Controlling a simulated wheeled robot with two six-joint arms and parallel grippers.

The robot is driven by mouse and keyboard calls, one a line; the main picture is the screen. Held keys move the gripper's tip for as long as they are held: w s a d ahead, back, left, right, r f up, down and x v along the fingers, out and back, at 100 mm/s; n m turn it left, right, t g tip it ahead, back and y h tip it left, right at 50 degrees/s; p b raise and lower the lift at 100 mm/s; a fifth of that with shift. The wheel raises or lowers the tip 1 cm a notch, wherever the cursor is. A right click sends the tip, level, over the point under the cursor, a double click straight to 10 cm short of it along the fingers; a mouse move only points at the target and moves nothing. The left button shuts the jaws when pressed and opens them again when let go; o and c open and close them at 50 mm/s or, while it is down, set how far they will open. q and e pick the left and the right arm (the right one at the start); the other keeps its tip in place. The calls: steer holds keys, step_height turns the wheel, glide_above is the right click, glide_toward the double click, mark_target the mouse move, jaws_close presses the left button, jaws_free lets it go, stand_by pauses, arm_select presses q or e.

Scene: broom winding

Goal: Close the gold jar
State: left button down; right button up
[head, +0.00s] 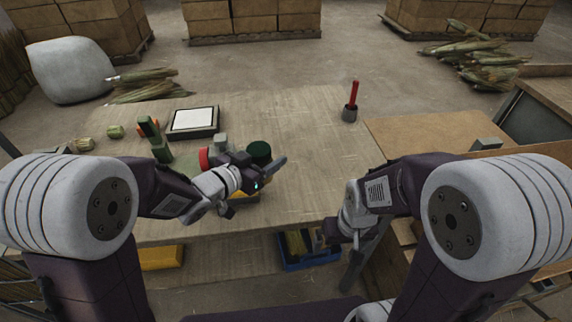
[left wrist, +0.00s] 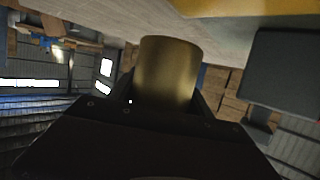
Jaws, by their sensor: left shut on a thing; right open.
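In the left wrist view a smooth gold cylinder (left wrist: 167,72), which looks like the gold jar or a part of it, stands between the fingers of my left gripper (left wrist: 158,105). That gripper is shut on it. Its lower end is hidden by the gripper, and I cannot tell whether it has a lid. In the head view my left gripper (head: 262,184) is over the middle of the worktable, and the gold cylinder is mostly hidden there. My right gripper (head: 333,232) is open and empty at the table's front right edge, apart from the cylinder.
A dark green round item (head: 259,151) and a red one (head: 204,158) are just behind my left gripper. A framed white panel (head: 193,120) lies at the back left. A cup (head: 350,114) holds a red stick. A blue bin (head: 312,257) is below the front edge.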

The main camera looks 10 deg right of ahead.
arm_select(q)
steer(key=s+d+r, duration=0.1)
steer(key=d+r, duration=0.2)
steer(key=d, duration=0.8)
steer(key=s+d+r, duration=0.2)
steer(key=d+r, duration=0.1)
steer(key=d, duration=0.9)
steer(key=shift+r+p, duration=0.15)
steer(key=shift+p, duration=0.3)
steer(key=w+a+f, duration=0.2)
steer(key=w, duration=0.1)
steer(key=w+a+f+b, duration=0.1)
steer(key=w+a+f, duration=0.1)
steer(key=a, duration=0.1)
steer(key=w+a+f, duration=0.2)
steer(key=w+f, duration=0.1)
steer(key=shift+w+a+b, duration=0.35)
steer(key=shift+a+b, duration=0.05)
